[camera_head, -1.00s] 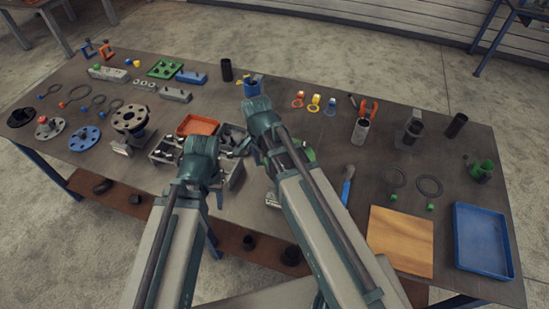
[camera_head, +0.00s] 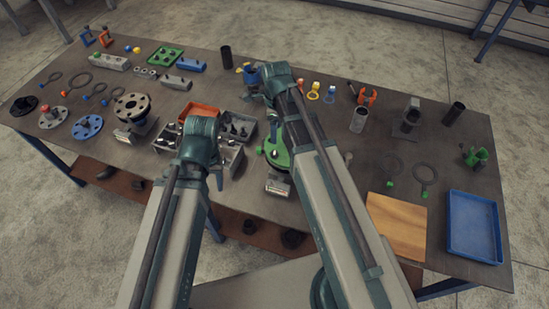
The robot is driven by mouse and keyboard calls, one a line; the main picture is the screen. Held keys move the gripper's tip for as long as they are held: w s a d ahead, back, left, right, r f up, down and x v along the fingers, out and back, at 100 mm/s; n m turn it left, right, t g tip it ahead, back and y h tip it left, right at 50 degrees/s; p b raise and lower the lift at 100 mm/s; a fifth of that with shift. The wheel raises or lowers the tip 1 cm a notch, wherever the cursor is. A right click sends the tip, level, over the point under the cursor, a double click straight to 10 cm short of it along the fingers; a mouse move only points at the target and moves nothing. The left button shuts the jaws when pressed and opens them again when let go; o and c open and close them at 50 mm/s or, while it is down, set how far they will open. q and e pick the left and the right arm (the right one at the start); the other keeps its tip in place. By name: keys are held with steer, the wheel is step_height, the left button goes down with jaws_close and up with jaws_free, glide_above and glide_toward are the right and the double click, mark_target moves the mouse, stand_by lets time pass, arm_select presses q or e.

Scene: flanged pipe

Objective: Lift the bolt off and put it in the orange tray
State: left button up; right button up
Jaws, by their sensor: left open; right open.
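The orange tray (camera_head: 204,109) lies behind the grey bins, partly hidden by my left arm. A green flange (camera_head: 279,160) stands at mid-table beside my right arm, above a small grey block with a label. A dark piece shows at the flange's middle; I cannot tell whether it is the bolt. My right gripper (camera_head: 272,124) is open, pointing down over the far side of the green flange; its fingertips are small and partly hidden. My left gripper (camera_head: 218,180) is open, at the front of the grey bins, mostly hidden behind its own wrist.
A large grey flange (camera_head: 132,107) stands left. A wooden board (camera_head: 397,226) and a blue tray (camera_head: 474,226) lie at the right.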

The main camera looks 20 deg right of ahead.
steer(key=b, duration=0.6)
glide_above(275, 153)
steer(key=f, duration=0.6)
steer(key=shift+w+d+f, duration=0.15)
steer(key=shift+w+f, duration=0.1)
steer(key=shift+f, duration=0.05)
steer(key=f+b, duration=0.4)
steer(key=f, duration=0.1)
steer(key=shift+s+a+f+b, duration=0.1)
steer(key=shift+a+b, duration=0.1)
steer(key=shift+b, duration=0.2)
steer(key=shift+c, duration=0.3)
jaws_close()
